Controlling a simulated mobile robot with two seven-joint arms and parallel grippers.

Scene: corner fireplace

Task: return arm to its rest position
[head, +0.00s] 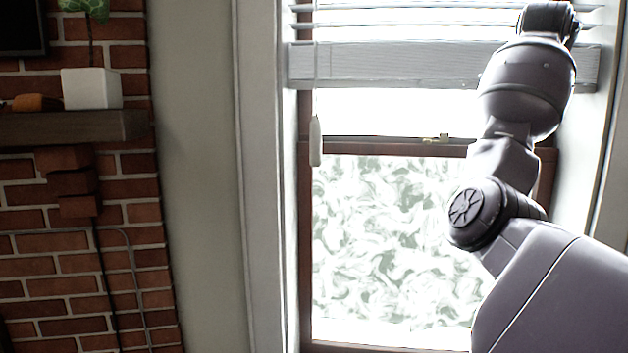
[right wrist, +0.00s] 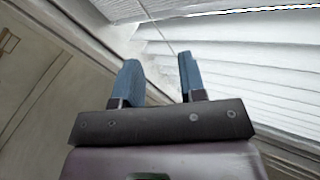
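My right arm rises from the lower right of the head view and bends upward in front of the window; its upper end is at the top edge. My right gripper (right wrist: 160,80) shows in the right wrist view with two blue fingers spread apart and nothing between them. It is open, with white blind slats behind and to the right of it. The right gripper's fingers are outside the head view. My left gripper and left arm are not in view.
A window (head: 395,250) with a raised blind (head: 390,66) and a hanging cord pull (head: 316,140) is beside and behind my right arm. At left is a brick fireplace wall (head: 45,260) with a mantel (head: 70,127) bearing a white planter (head: 91,89). Bare wall lies between.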

